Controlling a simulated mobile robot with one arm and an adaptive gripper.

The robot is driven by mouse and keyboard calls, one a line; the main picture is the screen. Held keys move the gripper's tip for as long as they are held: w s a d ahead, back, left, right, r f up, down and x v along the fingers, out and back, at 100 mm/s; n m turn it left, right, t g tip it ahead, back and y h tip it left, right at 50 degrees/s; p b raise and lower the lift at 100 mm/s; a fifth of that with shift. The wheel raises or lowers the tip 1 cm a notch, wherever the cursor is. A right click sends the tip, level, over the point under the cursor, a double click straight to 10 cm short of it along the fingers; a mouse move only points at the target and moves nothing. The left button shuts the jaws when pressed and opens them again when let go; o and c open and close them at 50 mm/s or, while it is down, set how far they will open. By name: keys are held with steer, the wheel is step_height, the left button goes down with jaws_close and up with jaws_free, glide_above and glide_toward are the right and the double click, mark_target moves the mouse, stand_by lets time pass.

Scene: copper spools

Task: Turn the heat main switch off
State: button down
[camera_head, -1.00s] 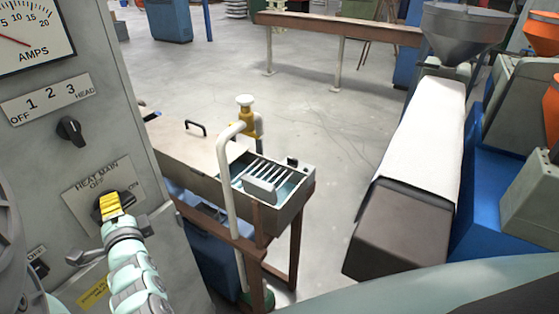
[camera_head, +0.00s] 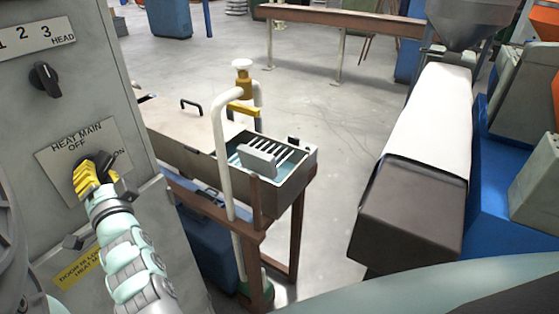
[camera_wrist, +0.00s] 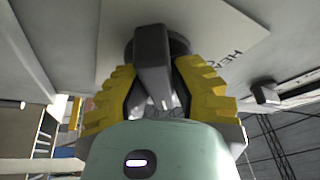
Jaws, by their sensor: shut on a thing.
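The heat main switch is a black knob (camera_head: 104,160) on a plate (camera_head: 56,160) marked HEAT MAIN, OFF at the top and ON at the right. In the head view my yellow-fingered gripper (camera_head: 86,176) covers part of the knob, and its dark end shows toward ON. In the wrist view the knob (camera_wrist: 152,62) stands between the two fingers of my gripper (camera_wrist: 156,78), which is shut on it. The fingers hide part of the knob, so I cannot tell its exact setting.
Above is another black knob (camera_head: 45,79) marked 1 2 3 HEAD. A yellow label (camera_head: 78,268) is below the plate. A water trough (camera_head: 290,185) with a white pipe (camera_head: 222,150) stands right of the cabinet. Open floor (camera_head: 345,120) lies beyond.

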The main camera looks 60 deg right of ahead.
steer(key=n+y+b, duration=0.1)
steer(key=n, duration=0.1)
steer(key=n+t+y+b, duration=0.1)
steer(key=n+b, duration=0.1)
steer(key=n, duration=0.1)
steer(key=n+t+y+b, duration=0.1)
steer(key=n, duration=0.2)
steer(key=shift+d+f, duration=0.1)
steer(key=shift+f, duration=0.25)
steer(key=n+y+b, duration=0.1)
steer(key=n, duration=0.2)
steer(key=n+y+b, duration=0.1)
steer(key=n+y, duration=0.1)
steer(key=n, duration=0.1)
steer(key=shift+r+n+t, duration=0.2)
steer(key=shift+n+t, duration=0.1)
steer(key=shift+t, duration=0.1)
steer(key=shift+n+y, duration=0.4)
steer(key=shift+n, duration=0.1)
steer(key=c, duration=0.8)
jaws_free()
steer(key=shift+r, duration=0.15)
steer(key=v, duration=1.2)
